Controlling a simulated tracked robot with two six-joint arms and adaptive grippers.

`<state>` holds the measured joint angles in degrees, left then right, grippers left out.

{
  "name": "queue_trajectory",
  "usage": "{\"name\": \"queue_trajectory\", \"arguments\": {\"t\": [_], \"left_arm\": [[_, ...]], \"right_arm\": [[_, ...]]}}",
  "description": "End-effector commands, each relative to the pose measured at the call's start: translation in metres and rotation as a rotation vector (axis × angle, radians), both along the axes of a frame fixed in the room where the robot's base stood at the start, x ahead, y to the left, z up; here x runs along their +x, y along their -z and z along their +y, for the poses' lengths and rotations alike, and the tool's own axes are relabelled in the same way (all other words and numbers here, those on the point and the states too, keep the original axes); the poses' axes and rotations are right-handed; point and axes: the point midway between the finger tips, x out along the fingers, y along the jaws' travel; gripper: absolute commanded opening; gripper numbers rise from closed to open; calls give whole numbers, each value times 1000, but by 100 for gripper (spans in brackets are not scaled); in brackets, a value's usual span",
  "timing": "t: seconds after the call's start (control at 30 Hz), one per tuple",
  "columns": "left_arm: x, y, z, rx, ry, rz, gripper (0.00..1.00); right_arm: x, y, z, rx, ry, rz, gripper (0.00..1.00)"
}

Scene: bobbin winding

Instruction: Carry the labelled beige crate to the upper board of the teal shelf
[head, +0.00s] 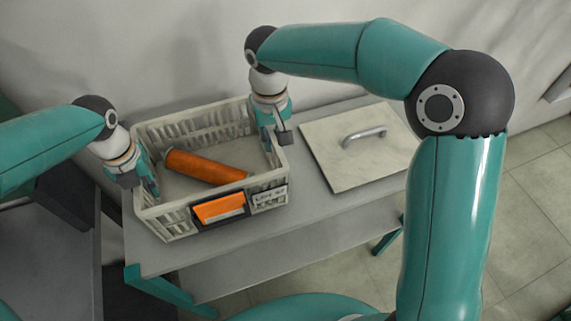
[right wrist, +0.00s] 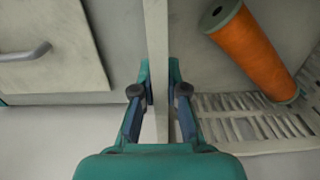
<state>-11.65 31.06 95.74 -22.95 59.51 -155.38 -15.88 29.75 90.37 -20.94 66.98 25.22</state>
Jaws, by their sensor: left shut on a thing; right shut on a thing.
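The beige crate (head: 166,222) has slatted walls and a label (head: 269,198) on its front, beside a dark holder with an orange card (head: 218,208). An orange bobbin (head: 205,166) lies inside it. The crate is at or just above the upper board of the teal shelf (head: 310,221); I cannot tell if it touches. My left gripper (head: 143,180) is shut on the crate's left wall. My right gripper (head: 276,140) is shut on its right wall; the right wrist view shows the wall's rim (right wrist: 157,60) between the fingers.
A pale board with a metal handle (head: 364,135) lies on the shelf right of the crate. A wall runs close behind. A grey surface (head: 50,255) is at the left, with a dark gap before the shelf. Tiled floor (head: 525,215) is at the right.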

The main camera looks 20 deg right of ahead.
Motion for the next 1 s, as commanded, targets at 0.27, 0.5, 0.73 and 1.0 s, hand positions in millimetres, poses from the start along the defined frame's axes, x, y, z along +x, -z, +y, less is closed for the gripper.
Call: {"name": "queue_trajectory", "arguments": {"t": [0.27,0.5,0.73,1.0], "left_arm": [[0,12,-1,-1,0,-1,24],[0,12,-1,-1,1,0,37],[0,8,0,0,1,-1,37],[2,-31,-1,-1,1,-5,37]], "right_arm": [[0,12,1,1,0,0,24],[0,12,0,1,0,0,37],[0,12,0,0,1,0,37],[0,12,0,0,1,0,37]]}}
